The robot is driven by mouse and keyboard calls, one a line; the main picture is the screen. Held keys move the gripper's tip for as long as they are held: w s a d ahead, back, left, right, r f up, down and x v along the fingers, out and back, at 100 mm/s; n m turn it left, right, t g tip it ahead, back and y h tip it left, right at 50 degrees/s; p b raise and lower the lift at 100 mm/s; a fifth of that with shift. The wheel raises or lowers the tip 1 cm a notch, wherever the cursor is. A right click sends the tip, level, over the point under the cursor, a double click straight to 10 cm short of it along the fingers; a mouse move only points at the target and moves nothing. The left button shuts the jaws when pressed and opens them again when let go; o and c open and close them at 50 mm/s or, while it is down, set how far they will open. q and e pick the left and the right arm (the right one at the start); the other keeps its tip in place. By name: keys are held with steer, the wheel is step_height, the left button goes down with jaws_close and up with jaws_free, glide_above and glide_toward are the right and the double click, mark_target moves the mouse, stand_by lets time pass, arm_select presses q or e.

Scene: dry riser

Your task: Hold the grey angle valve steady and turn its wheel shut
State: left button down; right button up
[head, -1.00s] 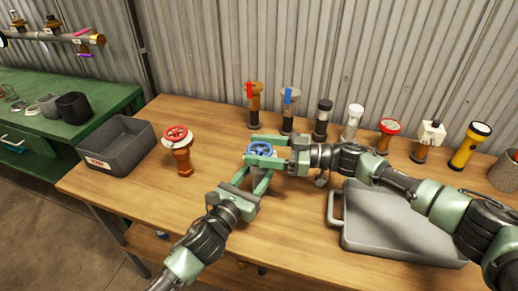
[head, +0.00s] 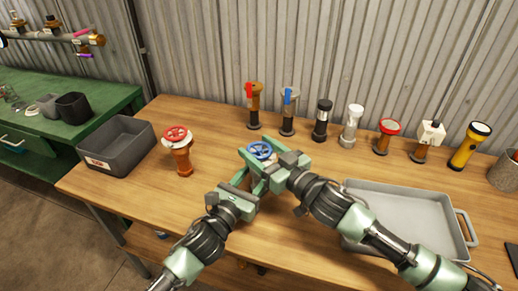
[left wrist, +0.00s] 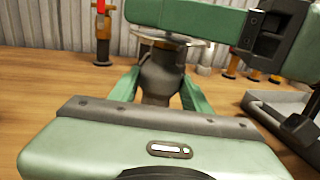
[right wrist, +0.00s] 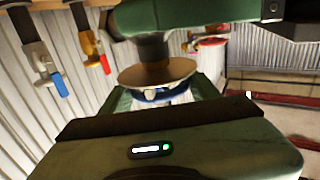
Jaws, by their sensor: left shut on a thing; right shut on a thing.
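The grey angle valve stands on the wooden table with its blue wheel (head: 260,150) on top; its grey body (left wrist: 161,75) shows in the left wrist view. My left gripper (head: 258,180) is shut on the grey body, low down, with a finger on each side. My right gripper (head: 256,164) is shut on the blue wheel, above the left one. In the right wrist view the blue wheel (right wrist: 158,95) sits between its fingers under a round tan disc. In the head view the two grippers hide most of the valve's body.
An orange valve with a red wheel (head: 177,134) and a grey bin (head: 117,160) stand at the left. Several valves and torches line the back, among them a yellow torch (head: 470,146). A grey tray (head: 405,205) lies at the right, near my right arm.

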steer(key=m+t+h, duration=0.1)
steer(key=h, duration=0.1)
steer(key=m+t+h, duration=0.1)
steer(key=m+h, duration=0.1)
steer(key=shift+a+r+t, duration=0.2)
steer(key=shift+t, duration=0.2)
steer(key=shift+d+m+t+h, duration=0.2)
steer(key=shift+m+t+h, duration=0.4)
steer(key=shift+m+h, duration=0.85)
steer(key=shift+d+h, duration=0.1)
steer(key=shift+h, duration=0.45)
steer(key=o, duration=1.4)
steer(key=shift+c, duration=0.2)
steer(key=shift+f, duration=0.1)
steer(key=shift+s, duration=0.3)
steer(key=v, duration=1.1)
steer(key=shift+s, duration=0.2)
steer(key=shift+d, duration=0.15)
